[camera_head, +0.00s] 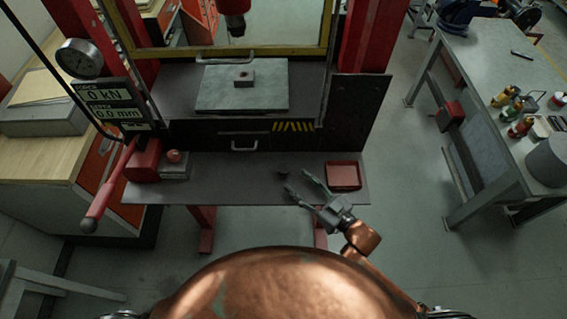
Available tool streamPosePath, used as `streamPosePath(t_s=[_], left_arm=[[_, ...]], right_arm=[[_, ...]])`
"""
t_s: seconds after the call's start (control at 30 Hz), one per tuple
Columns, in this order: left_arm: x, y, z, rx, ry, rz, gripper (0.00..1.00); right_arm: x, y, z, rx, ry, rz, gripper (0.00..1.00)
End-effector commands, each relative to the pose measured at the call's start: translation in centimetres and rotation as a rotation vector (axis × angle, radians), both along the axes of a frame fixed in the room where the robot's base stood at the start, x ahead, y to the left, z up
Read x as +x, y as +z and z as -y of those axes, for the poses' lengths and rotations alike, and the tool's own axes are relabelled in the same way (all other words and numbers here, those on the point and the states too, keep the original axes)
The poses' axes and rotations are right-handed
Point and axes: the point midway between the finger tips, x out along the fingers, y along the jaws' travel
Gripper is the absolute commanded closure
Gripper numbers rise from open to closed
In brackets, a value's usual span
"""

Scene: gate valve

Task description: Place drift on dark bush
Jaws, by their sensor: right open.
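A small grey block (244,80) sits on the thick steel plate (215,100) of the press. A dark spot on its top looks like the dark bush (243,73), but it is too small to be sure. A small dark piece (283,171), perhaps the drift, is on the front shelf. My right gripper (296,180) reaches in from the lower right. Its fingers are spread and empty, with the tips just right of and below the small dark piece, apart from it as far as I can tell. My left gripper is not in view.
A red tray (344,176) stands on the shelf (230,187) right of my right gripper. A red lever (110,185) and a gauge (79,58) are at left. The press ram (235,22) hangs above the plate. The shelf's middle is clear.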

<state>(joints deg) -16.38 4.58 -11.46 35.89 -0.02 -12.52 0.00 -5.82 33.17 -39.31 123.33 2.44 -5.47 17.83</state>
Motion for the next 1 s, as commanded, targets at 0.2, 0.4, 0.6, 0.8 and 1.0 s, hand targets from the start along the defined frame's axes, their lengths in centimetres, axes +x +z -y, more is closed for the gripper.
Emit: streamPosePath(t_s=[0.2, 0.4, 0.6, 0.8, 1.0], left_arm=[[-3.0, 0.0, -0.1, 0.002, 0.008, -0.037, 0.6], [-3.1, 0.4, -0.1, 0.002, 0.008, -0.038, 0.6], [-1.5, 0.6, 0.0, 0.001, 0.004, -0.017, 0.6], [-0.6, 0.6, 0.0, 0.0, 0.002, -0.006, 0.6], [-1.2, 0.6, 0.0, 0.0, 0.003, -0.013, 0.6]], right_arm=[[1.7, 0.2, -1.9, 0.001, 0.005, 0.003, 0.51], [3.5, 0.5, -4.0, 0.002, 0.005, 0.004, 0.51], [5.0, 0.3, -5.4, 0.0, 0.003, 0.001, 0.51], [5.1, 0.2, -5.4, -0.001, 0.001, 0.001, 0.51], [5.1, 0.2, -5.4, -0.001, 0.001, 0.001, 0.61]])
